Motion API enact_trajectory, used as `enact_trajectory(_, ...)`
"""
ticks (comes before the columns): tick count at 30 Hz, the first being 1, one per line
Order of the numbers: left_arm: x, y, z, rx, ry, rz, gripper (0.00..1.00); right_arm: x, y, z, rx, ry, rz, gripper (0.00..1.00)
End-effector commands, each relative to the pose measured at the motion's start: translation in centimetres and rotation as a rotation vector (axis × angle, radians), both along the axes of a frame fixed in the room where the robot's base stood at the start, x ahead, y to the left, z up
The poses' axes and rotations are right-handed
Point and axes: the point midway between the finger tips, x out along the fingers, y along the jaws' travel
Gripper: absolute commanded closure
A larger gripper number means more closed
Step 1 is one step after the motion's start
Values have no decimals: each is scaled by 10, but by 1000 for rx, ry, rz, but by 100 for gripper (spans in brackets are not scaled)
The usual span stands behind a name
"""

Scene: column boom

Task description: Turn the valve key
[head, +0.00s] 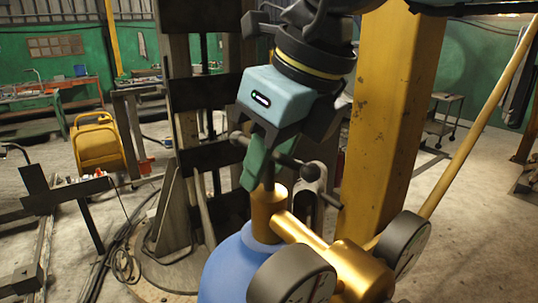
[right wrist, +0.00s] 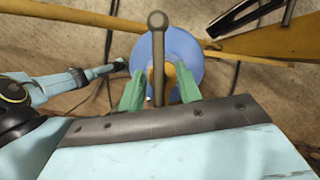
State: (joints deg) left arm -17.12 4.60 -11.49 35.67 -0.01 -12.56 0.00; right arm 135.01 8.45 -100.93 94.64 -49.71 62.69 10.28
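The valve key (head: 290,162) is a dark bar with ball ends on a thin upright stem. It stands on the brass valve (head: 268,212) on top of a blue cylinder (head: 230,268). My right gripper (head: 247,180) is over the valve, its green fingers pointing down at the key. In the right wrist view, the key's bar (right wrist: 158,55) runs between the two fingers of my right gripper (right wrist: 160,92), with a visible gap on each side. The fingers look open and hold nothing. They partly hide the key in the head view.
Two round gauges, one in front (head: 292,277) and one at right (head: 403,243), stick out from the brass fitting. A yellow column (head: 385,110) rises close behind the valve. Hoses lie on the floor at left. A yellow reel (head: 97,145) stands farther back.

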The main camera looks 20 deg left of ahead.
Motion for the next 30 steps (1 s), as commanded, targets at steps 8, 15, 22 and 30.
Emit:
enact_trajectory(8, -7, 0, -1, 0, 11, 0, 64, 0, 0, 0, 0, 0, 0, 89)
enact_trajectory(15, -6, 0, -1, 0, 9, 0, 64, 0, 0, 0, 0, 0, -1, 100)
enact_trajectory(22, -3, 0, 0, 0, 5, 0, 64, 0, 0, 1, 1, -1, -1, 100)
enact_trajectory(30, -2, 0, 0, 0, 3, 1, 64, 0, 0, 1, 1, -1, -1, 100)
